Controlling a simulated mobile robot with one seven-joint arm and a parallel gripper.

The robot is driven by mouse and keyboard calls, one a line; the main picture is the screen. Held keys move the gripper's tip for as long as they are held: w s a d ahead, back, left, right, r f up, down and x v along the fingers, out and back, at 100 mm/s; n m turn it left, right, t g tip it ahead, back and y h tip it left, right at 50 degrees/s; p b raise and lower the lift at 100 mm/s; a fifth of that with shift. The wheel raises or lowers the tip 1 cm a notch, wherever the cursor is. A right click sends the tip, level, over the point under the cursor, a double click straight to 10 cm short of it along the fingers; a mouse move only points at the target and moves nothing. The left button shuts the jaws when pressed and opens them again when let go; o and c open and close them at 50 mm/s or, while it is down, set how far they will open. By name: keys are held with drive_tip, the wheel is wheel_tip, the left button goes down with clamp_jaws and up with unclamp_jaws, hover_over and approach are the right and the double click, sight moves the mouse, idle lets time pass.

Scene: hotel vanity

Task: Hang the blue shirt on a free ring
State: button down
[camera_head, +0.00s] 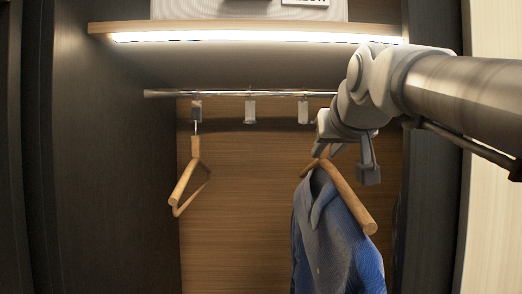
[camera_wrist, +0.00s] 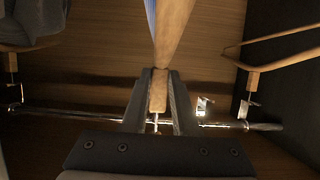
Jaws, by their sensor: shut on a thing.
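The blue shirt (camera_head: 362,262) hangs on a wooden hanger (camera_head: 350,205) at the right of the head view. My gripper (camera_head: 324,148) is above it, just below the rail. In the wrist view my gripper (camera_wrist: 157,100) is shut on the hanger's wooden neck (camera_wrist: 158,88), and a thin strip of the shirt (camera_wrist: 150,14) shows. The hanger's metal tip points toward the rail; I cannot tell whether it touches a ring. The rail (camera_head: 230,93) carries a middle ring (camera_head: 250,111) and a right ring (camera_head: 303,112), both with nothing seen hanging from them.
An empty wooden hanger (camera_head: 184,188) hangs from the left ring (camera_head: 196,111). A dark grey garment (camera_wrist: 30,22) hangs at the wrist view's left from another ring (camera_wrist: 14,95). A lit shelf (camera_head: 250,34) is above the rail. A dark side wall (camera_head: 110,150) stands at left.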

sight(339, 183)
drive_tip(key=shift+s+b, duration=1)
drive_tip(key=shift+s, duration=2.35)
drive_tip(key=shift+w+r, duration=0.1)
